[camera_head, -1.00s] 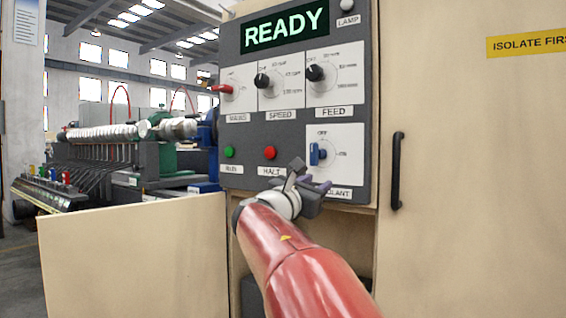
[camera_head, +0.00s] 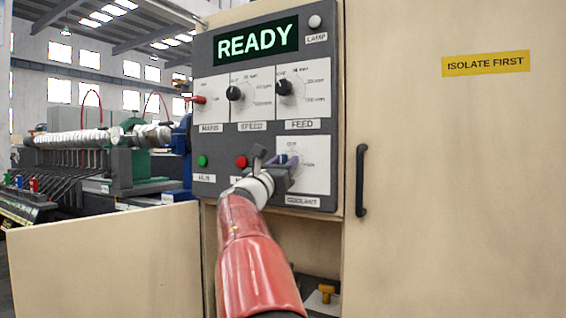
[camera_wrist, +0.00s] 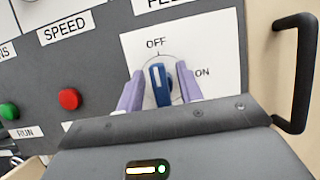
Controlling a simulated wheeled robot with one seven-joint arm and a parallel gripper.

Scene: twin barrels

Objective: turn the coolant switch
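The coolant switch (camera_wrist: 160,85) is a blue lever knob on a white plate marked OFF and ON. In the wrist view its lever stands nearly upright and its top points at OFF. My gripper (camera_wrist: 159,86) has its two purple fingers on either side of the knob. A gap shows between the lever and each finger, so it looks open. In the head view my gripper (camera_head: 277,166) is in front of the coolant plate (camera_head: 318,166) and hides much of the switch. The COOLANT label (camera_head: 302,201) shows below it.
A red button (camera_wrist: 69,98) and a green button (camera_wrist: 9,111) are left of the plate. The SPEED knob (camera_head: 234,93) and FEED knob (camera_head: 284,87) are above. A black door handle (camera_head: 361,180) stands to the right.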

